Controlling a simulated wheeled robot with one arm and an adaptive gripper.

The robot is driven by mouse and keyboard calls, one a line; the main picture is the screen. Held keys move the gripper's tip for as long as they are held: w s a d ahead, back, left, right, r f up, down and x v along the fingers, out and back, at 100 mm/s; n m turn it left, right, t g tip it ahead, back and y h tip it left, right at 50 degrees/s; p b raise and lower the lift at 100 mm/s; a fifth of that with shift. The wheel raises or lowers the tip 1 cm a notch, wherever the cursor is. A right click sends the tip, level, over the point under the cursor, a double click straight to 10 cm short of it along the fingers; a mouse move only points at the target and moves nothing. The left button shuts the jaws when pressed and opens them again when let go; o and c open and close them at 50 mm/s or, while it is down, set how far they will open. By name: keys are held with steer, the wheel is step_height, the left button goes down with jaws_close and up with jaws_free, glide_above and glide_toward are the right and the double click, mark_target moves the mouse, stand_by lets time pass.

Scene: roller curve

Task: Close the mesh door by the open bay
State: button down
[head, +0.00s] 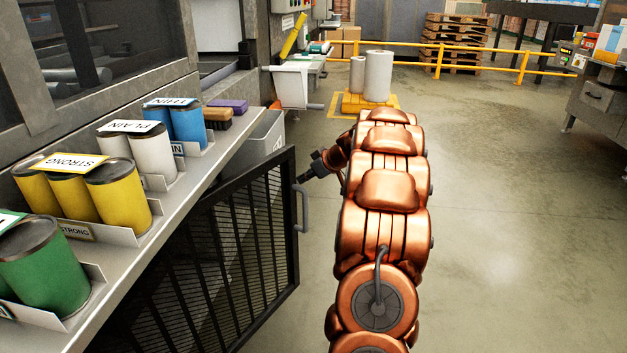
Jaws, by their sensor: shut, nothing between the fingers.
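The mesh door (215,262) is a black-framed panel below the shelf on the left, and it stands out at an angle into the floor area. Its grey bar handle (302,208) is on the door's outer edge. My gripper (302,179) is shut and empty, just above the handle and close to the door's upper corner. I cannot tell whether it touches the door. My copper arm reaches forward from the bottom of the view. The bay behind the door is mostly hidden by the shelf and the door itself.
Above the door, a shelf (205,172) holds several green, yellow, white and blue cans in labelled trays. A grey bin (262,140) stands behind the door. White rolls (378,76) stand on a yellow base ahead, before a yellow rail (440,58). The floor to the right is clear.

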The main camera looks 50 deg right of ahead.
mark_target(287, 170)
steer(key=shift+w+a, duration=0.1)
steer(key=shift+w, duration=0.4)
steer(key=shift+n+y, duration=0.5)
steer(key=w, duration=0.2)
steer(key=w+a+b, duration=0.1)
steer(key=w, duration=0.2)
steer(key=shift+w+r, duration=0.15)
steer(key=w+a+n+y, duration=0.1)
steer(key=w+a, duration=0.2)
steer(key=w, duration=0.8)
steer(key=shift+f+n+g+p, duration=0.2)
steer(key=shift+n+g+p, duration=0.2)
steer(key=shift+p, duration=0.05)
steer(key=shift+w, duration=0.1)
